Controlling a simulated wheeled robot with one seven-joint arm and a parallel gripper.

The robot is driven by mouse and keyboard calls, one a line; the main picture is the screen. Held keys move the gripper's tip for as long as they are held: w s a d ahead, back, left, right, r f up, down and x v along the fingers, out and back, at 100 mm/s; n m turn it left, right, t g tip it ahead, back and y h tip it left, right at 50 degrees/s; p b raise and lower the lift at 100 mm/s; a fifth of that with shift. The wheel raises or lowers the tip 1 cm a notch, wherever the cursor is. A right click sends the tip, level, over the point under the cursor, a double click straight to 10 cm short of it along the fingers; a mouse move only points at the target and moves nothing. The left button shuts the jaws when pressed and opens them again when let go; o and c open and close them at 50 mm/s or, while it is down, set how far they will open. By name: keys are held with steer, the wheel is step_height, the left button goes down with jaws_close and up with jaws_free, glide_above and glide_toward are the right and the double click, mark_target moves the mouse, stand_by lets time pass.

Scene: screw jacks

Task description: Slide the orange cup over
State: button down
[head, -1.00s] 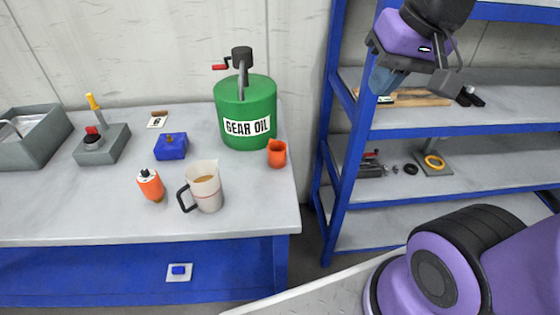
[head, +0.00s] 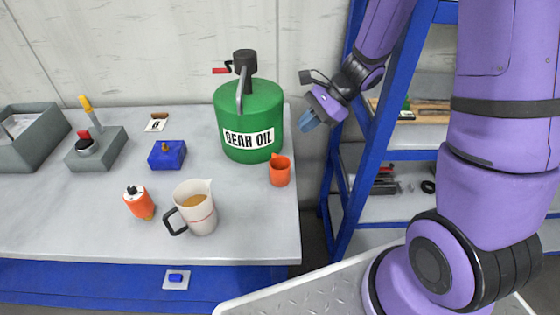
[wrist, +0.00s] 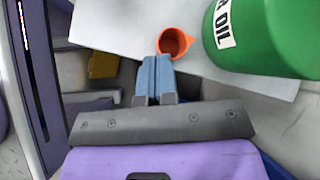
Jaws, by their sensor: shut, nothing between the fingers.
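The orange cup (head: 280,171) stands upright on the grey workbench (head: 90,220), near its right edge and in front of the green gear oil can (head: 250,125). In the wrist view the cup (wrist: 175,42) appears just beyond my fingertips, and its inside shows from above. My gripper (head: 308,121) is shut and empty. In the head view it hangs in the air to the right of the can, above and to the right of the cup. In the wrist view the shut blue fingers (wrist: 155,75) point toward the cup without visibly holding it.
A measuring jug (head: 193,208) with brown liquid and an orange bottle (head: 139,202) stand left of the cup. Blue-framed shelving (head: 365,170) stands right of the bench.

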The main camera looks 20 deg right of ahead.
mark_target(271, 168)
steer(key=w+a+f+m, duration=0.1)
steer(key=a+f, duration=0.1)
steer(key=f, duration=0.2)
steer(key=w+a+f+m, duration=0.1)
steer(key=f, duration=0.4)
steer(key=w+a+f+m, duration=0.1)
steer(key=a+f+m, duration=0.1)
steer(key=f, duration=0.3)
steer(key=shift+w+a+f+t, duration=0.15)
steer(key=shift+a+t, duration=0.2)
steer(key=shift+t, duration=0.05)
steer(key=a, duration=0.3)
steer(key=w+a, duration=0.1)
steer(key=a, duration=0.2)
steer(key=w+a, duration=0.1)
steer(key=a, duration=0.3)
steer(key=shift+d, duration=0.1)
